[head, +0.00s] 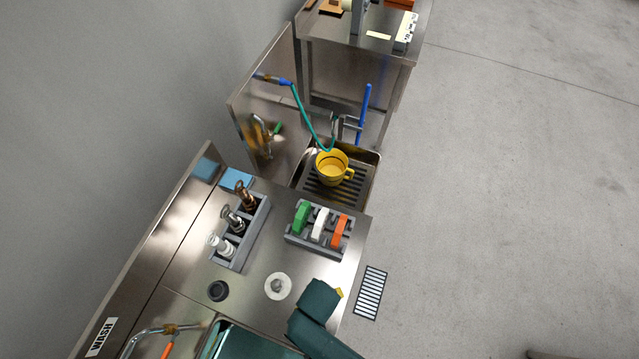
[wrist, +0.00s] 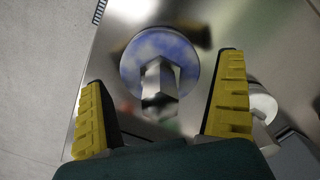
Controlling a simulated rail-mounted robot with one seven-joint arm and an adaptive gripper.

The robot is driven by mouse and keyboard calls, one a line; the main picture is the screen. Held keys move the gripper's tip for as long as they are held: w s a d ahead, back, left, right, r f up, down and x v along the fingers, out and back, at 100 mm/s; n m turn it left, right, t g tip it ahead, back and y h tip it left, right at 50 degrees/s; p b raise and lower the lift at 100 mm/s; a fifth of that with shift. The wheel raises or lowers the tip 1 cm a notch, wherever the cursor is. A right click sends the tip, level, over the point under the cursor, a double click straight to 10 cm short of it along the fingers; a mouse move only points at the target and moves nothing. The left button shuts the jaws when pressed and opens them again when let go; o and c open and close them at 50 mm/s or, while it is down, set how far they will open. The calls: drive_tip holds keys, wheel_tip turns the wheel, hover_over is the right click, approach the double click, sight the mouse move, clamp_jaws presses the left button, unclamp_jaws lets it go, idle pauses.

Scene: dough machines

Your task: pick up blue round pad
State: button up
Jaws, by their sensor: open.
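The blue round pad (wrist: 186,58) lies in the wrist view, mottled blue and white, with a silver six-sided knob (wrist: 159,83) standing on it. My gripper (wrist: 163,74) is open, its two yellow-padded fingers to either side of the knob with gaps. The pad's far part reaches beyond the fingertips. Nothing is held. In the head view, my dark green gripper body is over the counter's front right, with a little yellow finger showing. No plainly blue round pad shows there. I cannot tell whether the pale disc with a grey knob (head: 270,291) beside my gripper is it.
A dark round piece (head: 217,291) sits on the steel counter. Behind stand a rack (head: 290,239) with green, white and orange pieces and a grey holder (head: 252,232) with upright knobbed tools. A yellow cup (head: 331,166) is in the sink. Floor lies right of the counter.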

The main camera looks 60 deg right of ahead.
wheel_tip(320, 180, down, 2)
drive_tip(key=c, duration=1.1)
